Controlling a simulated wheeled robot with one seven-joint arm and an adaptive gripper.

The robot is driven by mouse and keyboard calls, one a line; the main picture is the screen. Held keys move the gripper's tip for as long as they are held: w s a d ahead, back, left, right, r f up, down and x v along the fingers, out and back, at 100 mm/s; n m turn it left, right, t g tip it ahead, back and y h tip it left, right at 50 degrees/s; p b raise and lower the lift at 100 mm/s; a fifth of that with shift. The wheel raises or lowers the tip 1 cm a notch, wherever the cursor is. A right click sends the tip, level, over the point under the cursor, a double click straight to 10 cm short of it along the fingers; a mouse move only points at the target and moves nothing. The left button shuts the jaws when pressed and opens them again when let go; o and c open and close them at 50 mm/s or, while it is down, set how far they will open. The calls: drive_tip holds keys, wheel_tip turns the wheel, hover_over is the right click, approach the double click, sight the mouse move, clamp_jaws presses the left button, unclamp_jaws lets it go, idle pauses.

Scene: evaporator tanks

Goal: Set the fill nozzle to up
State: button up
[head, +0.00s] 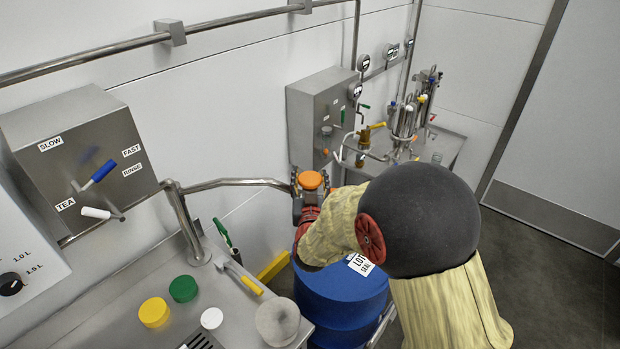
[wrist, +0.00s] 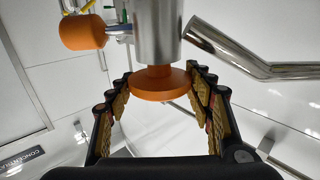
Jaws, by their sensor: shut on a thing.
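The fill nozzle shows in the wrist view as a steel cylinder (wrist: 157,40) with a round orange knob (wrist: 160,85) at its end. A bent steel pipe joins it from the right. My gripper (wrist: 160,93) has its padded fingers on both sides of the orange knob and is shut on it. In the head view the orange knob (head: 311,180) is at the right end of the curved pipe (head: 232,183), over the blue drum (head: 342,295). My gripper (head: 310,200) is there, partly hidden by my arm. The nozzle body is mostly hidden in the head view.
A counter (head: 120,300) at lower left holds a yellow lid (head: 154,312), a green lid (head: 183,288) and a white lid (head: 211,318). A steel control box (head: 80,150) with blue and white levers is at left. Valves and gauges stand at the back. Floor at right is clear.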

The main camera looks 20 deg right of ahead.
wheel_tip(320, 180, up, 27)
drive_tip(key=p, duration=1)
drive_tip(key=o, duration=1.7)
drive_tip(key=shift+f, duration=0.25)
drive_tip(key=v, duration=1.2)
drive_tip(key=shift+f, duration=0.1)
